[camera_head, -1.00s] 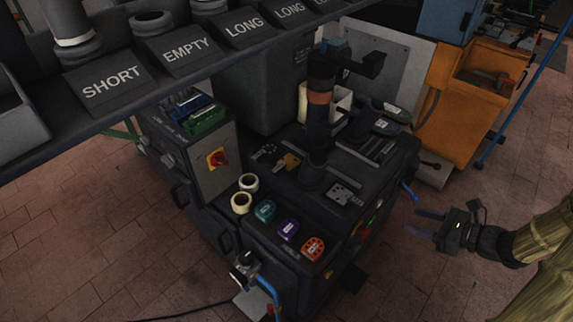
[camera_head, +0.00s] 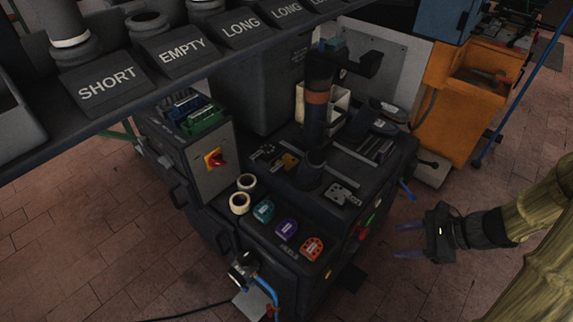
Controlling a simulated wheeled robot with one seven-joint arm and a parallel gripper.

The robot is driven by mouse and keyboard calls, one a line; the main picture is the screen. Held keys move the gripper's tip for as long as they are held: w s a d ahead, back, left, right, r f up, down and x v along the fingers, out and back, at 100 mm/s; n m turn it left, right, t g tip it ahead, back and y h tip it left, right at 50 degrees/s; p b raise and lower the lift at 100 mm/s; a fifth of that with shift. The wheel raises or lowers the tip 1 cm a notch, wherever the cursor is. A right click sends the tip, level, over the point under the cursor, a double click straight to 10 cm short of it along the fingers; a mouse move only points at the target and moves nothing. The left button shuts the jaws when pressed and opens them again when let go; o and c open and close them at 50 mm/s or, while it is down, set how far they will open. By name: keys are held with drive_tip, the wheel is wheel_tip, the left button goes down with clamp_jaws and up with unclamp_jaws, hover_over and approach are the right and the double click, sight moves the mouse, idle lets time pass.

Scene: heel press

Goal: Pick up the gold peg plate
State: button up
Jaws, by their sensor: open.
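The gold peg plate (camera_head: 286,162) lies on the dark top of the heel press machine (camera_head: 322,209), left of the upright press column with the orange band. It is small in this view, and the column stands close to its right. My gripper (camera_head: 409,240) is open and empty, off the right side of the machine over the tiled floor. Its two fingers point left toward the machine, well apart from the plate.
A dark plate (camera_head: 262,152) and a silver plate (camera_head: 342,193) lie near the gold one. The press column (camera_head: 316,110) rises between. Tape rolls (camera_head: 240,203) and teal, purple and orange pieces (camera_head: 312,248) sit along the front. A labelled shelf (camera_head: 180,52) overhangs the upper left.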

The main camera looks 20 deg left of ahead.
drive_tip(key=s+d+r+n+t+h, duration=0.2)
drive_tip(key=s+r+n+h, duration=0.4)
drive_tip(key=n, duration=0.9)
drive_tip(key=d+h, duration=0.1)
drive_tip(key=h, duration=0.2)
drive_tip(key=shift+r+n+t, duration=0.3)
drive_tip(key=shift+r, duration=0.05)
drive_tip(key=shift+s, duration=0.1)
